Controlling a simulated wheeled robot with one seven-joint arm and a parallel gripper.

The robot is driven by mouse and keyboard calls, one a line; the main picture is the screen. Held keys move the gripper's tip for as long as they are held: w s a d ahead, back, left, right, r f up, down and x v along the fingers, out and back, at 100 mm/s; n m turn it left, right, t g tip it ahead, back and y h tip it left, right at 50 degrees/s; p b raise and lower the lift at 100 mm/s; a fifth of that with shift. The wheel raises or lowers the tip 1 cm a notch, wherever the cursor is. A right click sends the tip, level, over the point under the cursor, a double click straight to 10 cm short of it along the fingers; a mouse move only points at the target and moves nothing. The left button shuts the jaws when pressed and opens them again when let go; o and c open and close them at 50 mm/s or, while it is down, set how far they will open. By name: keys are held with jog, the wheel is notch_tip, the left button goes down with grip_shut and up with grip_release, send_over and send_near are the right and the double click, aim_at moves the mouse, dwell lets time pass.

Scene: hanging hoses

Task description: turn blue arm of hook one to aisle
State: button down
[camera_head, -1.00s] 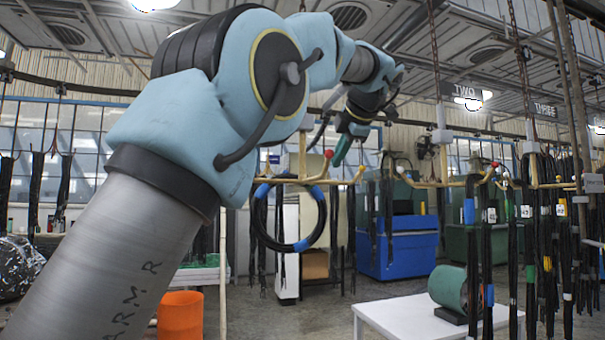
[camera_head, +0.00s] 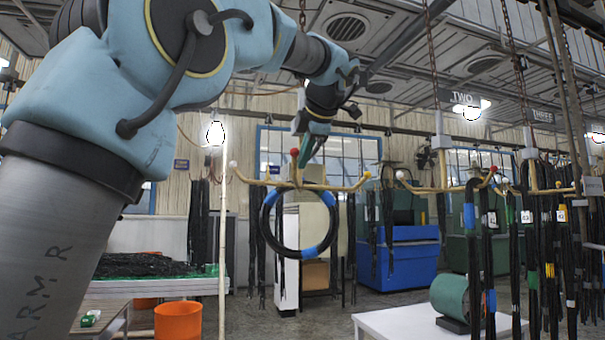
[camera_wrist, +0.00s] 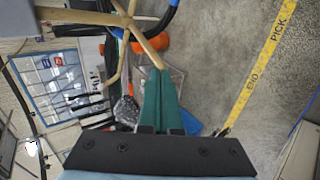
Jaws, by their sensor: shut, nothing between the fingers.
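The tan hook left of the TWO sign, taken as hook one (camera_head: 330,187), has several arms. I see a white tip at left, a red tip near the middle and a yellow tip at right; I cannot make out a blue tip. A black hose coil (camera_head: 266,222) with blue bands hangs from it. My gripper (camera_head: 306,158) is just above the hook's middle, close to the red tip. In the wrist view its green fingers (camera_wrist: 163,100) are shut and empty. Their ends are at a tan arm (camera_wrist: 150,50); I cannot tell whether they touch.
The TWO sign (camera_head: 472,97) hangs over another hook (camera_head: 440,189) close on the right, with dark hoses below. A white table (camera_head: 400,323) carries a green drum (camera_head: 449,298). An orange bucket (camera_head: 178,322) stands at lower left. A yellow floor line (camera_wrist: 262,70) shows in the wrist view.

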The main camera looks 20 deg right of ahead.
jog(key=shift+w+a+f, duration=0.1)
jog(key=shift+w+a, duration=0.25)
jog(key=shift+a, duration=0.45)
jog(key=shift+w+a, duration=4.65)
jog(key=shift+w, duration=1.05)
jog(key=shift+s+d+r+p, duration=1.55)
jog(key=shift+r+p, duration=1.1)
jog(key=shift+r, duration=1.95)
jog(key=s+a+b, duration=0.2)
jog(key=s+b, duration=0.5)
jog(key=s, duration=0.5)
jog(key=shift+s, duration=0.15)
